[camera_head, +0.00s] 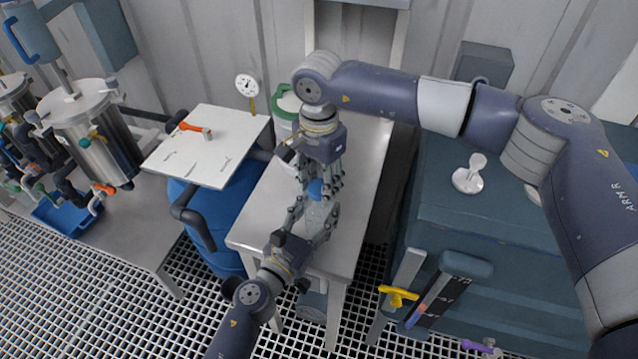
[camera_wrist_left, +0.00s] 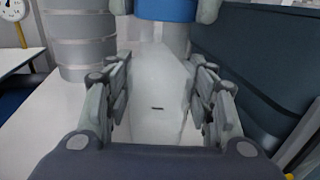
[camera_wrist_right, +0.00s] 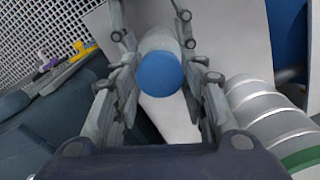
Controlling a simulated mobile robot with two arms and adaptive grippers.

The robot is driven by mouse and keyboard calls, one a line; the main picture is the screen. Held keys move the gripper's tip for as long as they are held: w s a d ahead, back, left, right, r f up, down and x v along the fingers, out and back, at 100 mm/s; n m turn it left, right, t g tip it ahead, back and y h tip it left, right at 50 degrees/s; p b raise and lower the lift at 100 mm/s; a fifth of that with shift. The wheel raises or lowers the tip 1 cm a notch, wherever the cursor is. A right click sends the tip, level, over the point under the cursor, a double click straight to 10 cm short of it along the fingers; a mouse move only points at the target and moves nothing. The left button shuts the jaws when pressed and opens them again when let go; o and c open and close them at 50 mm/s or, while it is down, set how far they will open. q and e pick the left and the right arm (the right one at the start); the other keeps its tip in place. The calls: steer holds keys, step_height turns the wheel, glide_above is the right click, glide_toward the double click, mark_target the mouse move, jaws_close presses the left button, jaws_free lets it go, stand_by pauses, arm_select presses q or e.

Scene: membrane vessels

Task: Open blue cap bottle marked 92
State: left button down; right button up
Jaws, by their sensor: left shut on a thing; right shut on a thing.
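The bottle (camera_head: 317,215) is clear and upright on the white table, with a blue cap (camera_head: 316,188). My left gripper (camera_head: 312,222) is shut on the bottle's body from the near side. In the left wrist view the translucent body (camera_wrist_left: 158,100) fills the space between the fingers, and the blue cap shows at the top edge. My right gripper (camera_head: 322,186) points down from above and is shut at the cap. In the right wrist view the round blue cap (camera_wrist_right: 160,73) sits between its fingers. The mark 92 cannot be read.
A white container with a green band (camera_head: 285,125) stands behind the bottle on the table (camera_head: 358,190). A blue drum (camera_head: 205,235) and a white board (camera_head: 190,165) are to the left. A dark blue cabinet (camera_head: 480,215) stands to the right. The table's right side is clear.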

mark_target(319, 187)
steer(key=shift+r, duration=0.15)
steer(key=shift+r, duration=1.9)
arm_select(q)
steer(key=c, duration=0.6)
jaws_free()
